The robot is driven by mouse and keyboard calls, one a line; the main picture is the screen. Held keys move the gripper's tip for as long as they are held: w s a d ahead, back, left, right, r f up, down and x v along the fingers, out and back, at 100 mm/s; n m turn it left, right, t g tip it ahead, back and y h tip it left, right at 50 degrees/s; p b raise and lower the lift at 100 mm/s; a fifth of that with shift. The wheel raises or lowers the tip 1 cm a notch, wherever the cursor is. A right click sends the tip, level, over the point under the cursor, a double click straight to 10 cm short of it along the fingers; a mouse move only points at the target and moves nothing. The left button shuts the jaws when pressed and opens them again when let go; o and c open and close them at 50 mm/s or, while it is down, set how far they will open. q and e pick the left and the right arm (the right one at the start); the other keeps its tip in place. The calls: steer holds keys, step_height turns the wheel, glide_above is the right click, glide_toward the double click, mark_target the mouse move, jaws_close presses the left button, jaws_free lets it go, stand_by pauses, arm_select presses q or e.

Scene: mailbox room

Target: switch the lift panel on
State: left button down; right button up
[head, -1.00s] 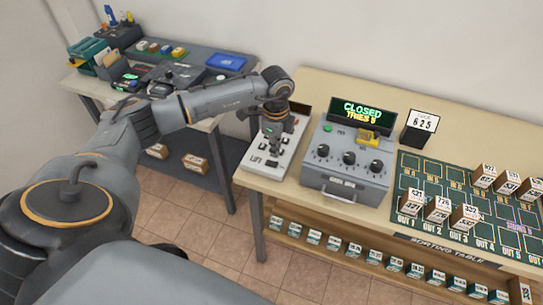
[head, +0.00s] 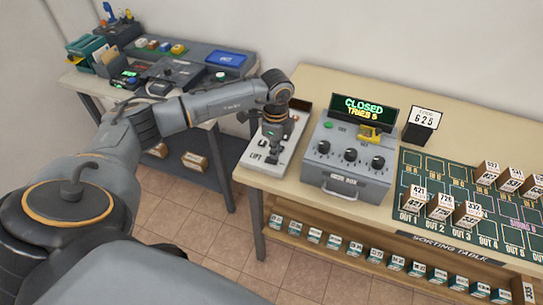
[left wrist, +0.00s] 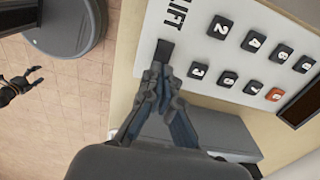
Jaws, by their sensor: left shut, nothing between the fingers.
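The lift panel (head: 255,163) is a pale board marked LIFT at the left end of the sorting table. In the left wrist view, the panel (left wrist: 215,12) has several black numbered keys, one orange-red key (left wrist: 273,94) and a black switch (left wrist: 164,50) beside the lettering. My left gripper (head: 271,146) is shut and empty, pointing down over the panel. In the left wrist view its fingertips (left wrist: 158,72) are at the switch's edge; I cannot tell whether they touch it. The switch's position is unclear. My right gripper (left wrist: 38,76) hangs far off over the floor, fingers apart.
A grey control box (head: 345,165) with knobs stands right of the panel, its display (head: 362,112) reading CLOSED, TRIES 5. A green mat (head: 425,170) with numbered boxes lies farther right. Another table (head: 95,88) with devices stands at the left. Tiled floor lies between.

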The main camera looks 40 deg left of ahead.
mark_target(275, 161)
arm_select(q)
steer(key=shift+f, duration=0.1)
stand_by(0.7)
steer(key=shift+f+b, duration=0.7)
steer(key=shift+f, duration=0.25)
stand_by(0.4)
steer(key=shift+r, duration=0.15)
step_height(275, 161, up, 7)
steer(key=p, duration=0.5)
stand_by(0.6)
